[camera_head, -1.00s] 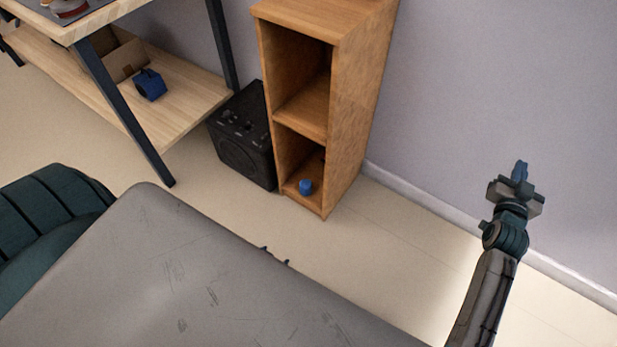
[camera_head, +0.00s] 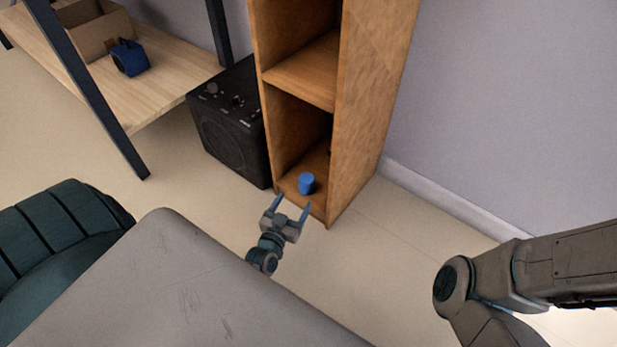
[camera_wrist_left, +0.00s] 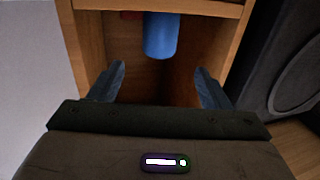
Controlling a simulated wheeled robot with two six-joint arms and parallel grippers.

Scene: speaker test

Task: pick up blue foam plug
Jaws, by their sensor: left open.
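The blue foam plug (camera_head: 307,183) is a small blue cylinder standing upright on the bottom board of the wooden shelf (camera_head: 372,110), near its open front. My left gripper (camera_head: 293,202) is open and empty just in front of this compartment, its two fingers pointing towards the plug. In the left wrist view the plug (camera_wrist_left: 160,36) shows beyond and between the open fingers (camera_wrist_left: 160,82), apart from them. My right arm shows at the right of the head view, but its gripper is out of the picture.
A black speaker (camera_head: 228,125) stands left of the shelf. The compartment's side walls (camera_wrist_left: 88,50) leave limited width. A workbench lower board (camera_head: 150,95) holds a blue object (camera_head: 130,57) and a cardboard box (camera_head: 95,35). In the wrist view a dim red patch (camera_wrist_left: 131,15) shows beside the plug.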

